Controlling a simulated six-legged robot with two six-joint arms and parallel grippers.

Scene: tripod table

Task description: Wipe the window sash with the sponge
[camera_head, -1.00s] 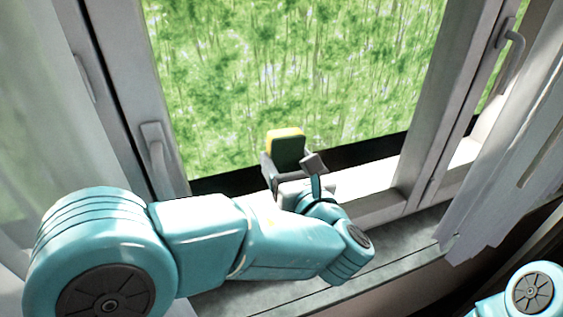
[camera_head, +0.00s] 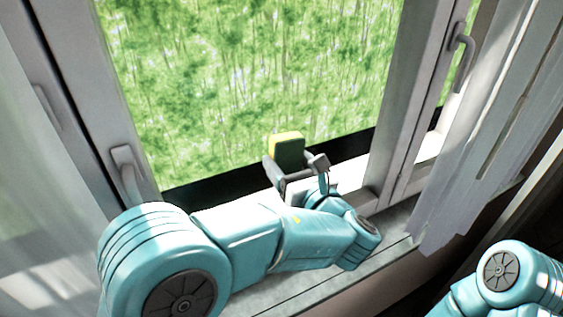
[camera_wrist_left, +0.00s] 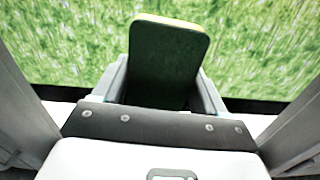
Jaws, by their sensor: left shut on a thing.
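The yellow and dark green sponge (camera_head: 289,152) is held upright in my left gripper (camera_head: 296,168), which is shut on it. In the left wrist view the sponge (camera_wrist_left: 168,58) stands between the two fingers of the gripper (camera_wrist_left: 163,90), its dark green face toward the camera. The window sash (camera_head: 392,110) frames a large pane with green outside. The sponge is in front of the lower part of the pane, above the bottom rail; I cannot tell whether it touches the glass. My right gripper is out of view; only part of that arm shows at lower right.
Window handles stand at the left (camera_head: 127,170) and upper right (camera_head: 462,55). A pale curtain (camera_head: 480,150) hangs at the right, and a sheer one (camera_head: 40,190) at the left. The grey sill (camera_head: 395,222) runs below the window, partly behind my left arm.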

